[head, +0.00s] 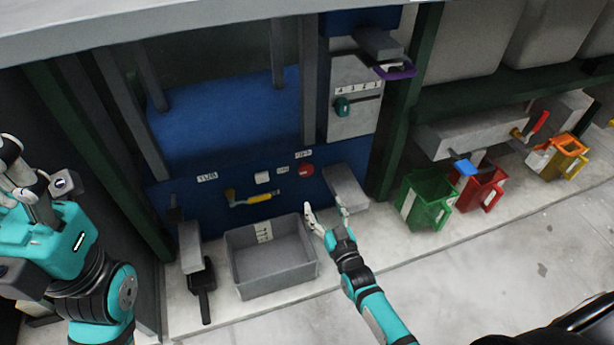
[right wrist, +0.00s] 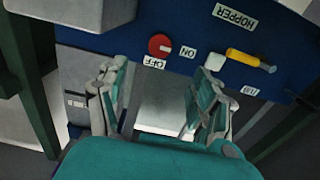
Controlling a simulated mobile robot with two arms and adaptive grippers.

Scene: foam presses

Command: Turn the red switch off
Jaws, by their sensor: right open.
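The red switch (head: 307,170) is a round knob on the blue press panel (head: 225,215). It also shows in the right wrist view (right wrist: 160,46), with an OFF label (right wrist: 153,63) and an ON label (right wrist: 188,52) beside it. A small pale mark is on the knob; I cannot tell clearly which label it points to. My right gripper (head: 326,211) is open and empty, below the switch and apart from it. In the right wrist view its fingers (right wrist: 158,92) are spread, with the switch beyond them. My left gripper (head: 17,165) is at the left edge, far from the switch.
A grey bin (head: 272,285) stands below the panel. A yellow-handled lever (head: 250,199) and a white button (head: 262,177) are left of the switch. A grey block (head: 345,187) juts out at its right. Green, red and orange containers (head: 425,203) stand farther right.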

